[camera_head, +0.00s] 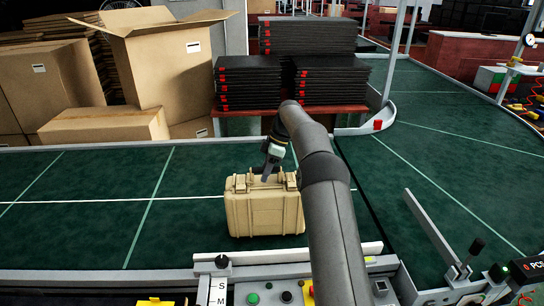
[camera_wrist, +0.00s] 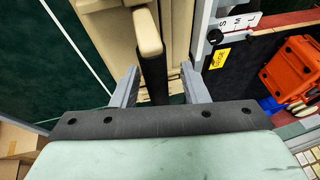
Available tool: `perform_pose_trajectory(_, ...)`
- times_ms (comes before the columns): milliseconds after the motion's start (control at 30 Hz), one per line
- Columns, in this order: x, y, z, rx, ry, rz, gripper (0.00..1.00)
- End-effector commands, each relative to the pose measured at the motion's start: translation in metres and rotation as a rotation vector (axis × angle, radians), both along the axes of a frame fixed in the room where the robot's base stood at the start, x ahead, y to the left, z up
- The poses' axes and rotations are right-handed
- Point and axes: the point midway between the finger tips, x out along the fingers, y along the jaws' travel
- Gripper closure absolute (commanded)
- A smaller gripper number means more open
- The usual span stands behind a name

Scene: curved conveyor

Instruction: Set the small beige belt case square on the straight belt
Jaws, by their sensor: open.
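The small beige belt case (camera_head: 265,208) stands upright on the green straight belt (camera_head: 95,190), near the belt's front edge, with its latched front towards the head camera. It looks roughly in line with the belt. In the wrist view the case (camera_wrist: 105,20) is seen from above, with its dark handle (camera_wrist: 152,70) along its top. My gripper (camera_head: 269,172) is at the top of the case. In the wrist view its open fingers (camera_wrist: 160,87) stand on either side of the handle, with gaps between.
The curved belt (camera_head: 450,160) lies to the right. A front rail with a size marker (camera_head: 221,263) and a button panel (camera_head: 275,294) runs close before the case. Cardboard boxes (camera_head: 165,65) and black stacks (camera_head: 330,80) stand behind. The belt left of the case is clear.

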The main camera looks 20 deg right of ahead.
Motion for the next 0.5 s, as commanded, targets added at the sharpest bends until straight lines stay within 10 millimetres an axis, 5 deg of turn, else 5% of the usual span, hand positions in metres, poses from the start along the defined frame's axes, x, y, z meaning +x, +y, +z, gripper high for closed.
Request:
perform_pose_trajectory(300, 0.008, -0.027, 0.064, 0.0, -0.003, -0.001, 0.59)
perform_pose_trajectory(500, 0.01, -0.038, 0.089, 0.0, 0.001, -0.001, 0.59)
